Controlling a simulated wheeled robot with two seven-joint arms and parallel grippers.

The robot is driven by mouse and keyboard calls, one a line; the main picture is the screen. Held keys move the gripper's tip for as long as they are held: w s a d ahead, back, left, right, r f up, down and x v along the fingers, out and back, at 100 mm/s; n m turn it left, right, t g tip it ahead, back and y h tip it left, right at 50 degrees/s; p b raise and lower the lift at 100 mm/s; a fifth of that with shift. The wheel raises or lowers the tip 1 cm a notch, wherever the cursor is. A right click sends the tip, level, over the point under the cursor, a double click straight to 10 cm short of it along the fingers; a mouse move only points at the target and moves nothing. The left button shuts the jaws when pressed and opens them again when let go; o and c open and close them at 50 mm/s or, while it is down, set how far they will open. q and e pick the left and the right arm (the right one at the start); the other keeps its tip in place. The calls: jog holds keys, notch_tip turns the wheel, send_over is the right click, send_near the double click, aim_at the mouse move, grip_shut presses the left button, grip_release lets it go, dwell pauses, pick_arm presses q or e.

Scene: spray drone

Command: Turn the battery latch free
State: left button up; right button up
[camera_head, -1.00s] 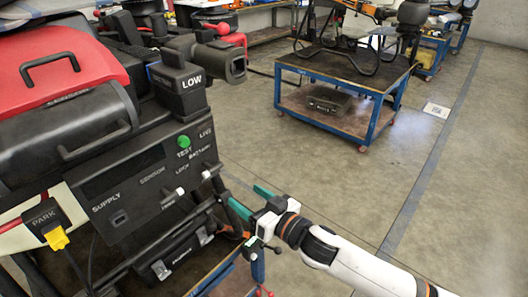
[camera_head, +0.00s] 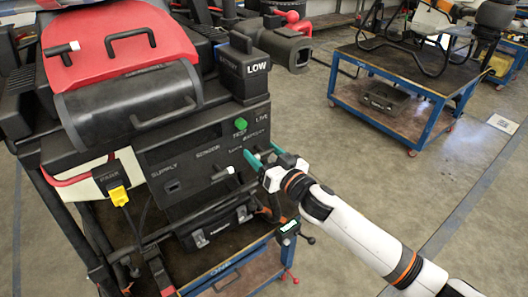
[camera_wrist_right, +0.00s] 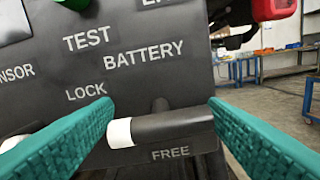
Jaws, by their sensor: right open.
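The battery latch (camera_wrist_right: 172,128) is a dark bar with a white tip at its left end, lying nearly level on the dark panel (camera_wrist_right: 30,108). The word LOCK is above its left end and FREE is below it. My right gripper (camera_wrist_right: 162,112) has teal fingers and is open. In the right wrist view the bar lies between the fingers, one near each end; I cannot tell whether they touch it. My left gripper is not in view.
Another white-tipped lever (camera_head: 224,172) sits left of the gripper on the panel. A yellow plug (camera_head: 118,195) is at PARK. A blue cart (camera_head: 400,85) stands behind; open floor lies right.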

jog(key=shift+w, duration=0.1)
jog(key=c, duration=0.8)
jog(key=shift+n, duration=0.4)
jog(key=n+p, duration=0.1)
jog(key=n, duration=0.2)
jog(key=n+p, duration=0.1)
jog(key=n, duration=0.3)
jog(key=shift+n, duration=0.3)
jog(key=n, duration=0.4)
jog(key=shift+n+p, duration=0.3)
jog(key=n, duration=0.4)
jog(key=shift+f+n, duration=0.1)
jog(key=shift+n, duration=0.3)
